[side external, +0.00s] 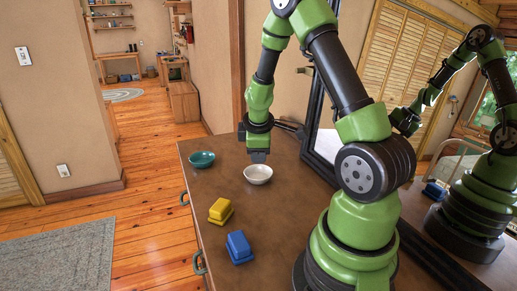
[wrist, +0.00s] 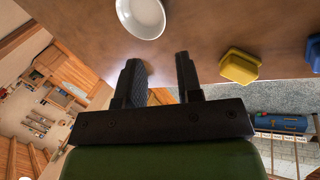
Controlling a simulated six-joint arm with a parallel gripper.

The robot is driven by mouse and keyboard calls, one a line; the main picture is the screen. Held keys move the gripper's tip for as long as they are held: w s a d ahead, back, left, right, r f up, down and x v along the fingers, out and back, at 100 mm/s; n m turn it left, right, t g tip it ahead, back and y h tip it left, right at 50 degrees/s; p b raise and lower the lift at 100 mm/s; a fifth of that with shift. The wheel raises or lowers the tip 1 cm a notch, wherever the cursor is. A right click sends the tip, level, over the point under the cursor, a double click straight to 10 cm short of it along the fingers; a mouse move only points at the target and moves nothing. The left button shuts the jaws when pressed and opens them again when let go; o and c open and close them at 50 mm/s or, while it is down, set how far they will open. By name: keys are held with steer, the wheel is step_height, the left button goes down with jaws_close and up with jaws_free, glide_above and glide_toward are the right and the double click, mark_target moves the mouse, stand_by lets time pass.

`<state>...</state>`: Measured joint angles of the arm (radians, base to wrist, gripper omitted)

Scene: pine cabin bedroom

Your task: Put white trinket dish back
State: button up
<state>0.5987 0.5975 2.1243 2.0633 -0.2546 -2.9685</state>
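The white trinket dish (side external: 258,174) is a small round bowl standing upright on the brown dresser top (side external: 290,215). In the wrist view the dish (wrist: 141,17) shows at the top edge, beyond the fingertips and a little left of centre. My gripper (side external: 258,157) points down over the dresser, close behind the dish in the side view. In the wrist view my gripper (wrist: 159,64) has its two dark fingers apart, with nothing between them. The dish is outside the fingers, and no contact shows.
A teal bowl (side external: 201,159) stands left of the white dish. A yellow block-like lidded item (side external: 220,210) and a blue one (side external: 239,247) stand nearer the front. A dark-framed mirror (side external: 325,145) rises at the dresser's back. Bare top lies right of the coloured items.

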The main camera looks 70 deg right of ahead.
steer(key=w+a+r+m+t+y, duration=0.4)
steer(key=a+r+t, duration=0.3)
steer(key=a+r, duration=0.8)
steer(key=s+a+r+y, duration=0.3)
steer(key=s+a+r, duration=0.25)
steer(key=a, duration=0.25)
steer(key=s+f+m+g+h, duration=0.1)
steer(key=s+m, duration=0.3)
steer(key=s, duration=0.5)
steer(key=shift+a+f+g, duration=0.2)
steer(key=shift+a+g, duration=0.1)
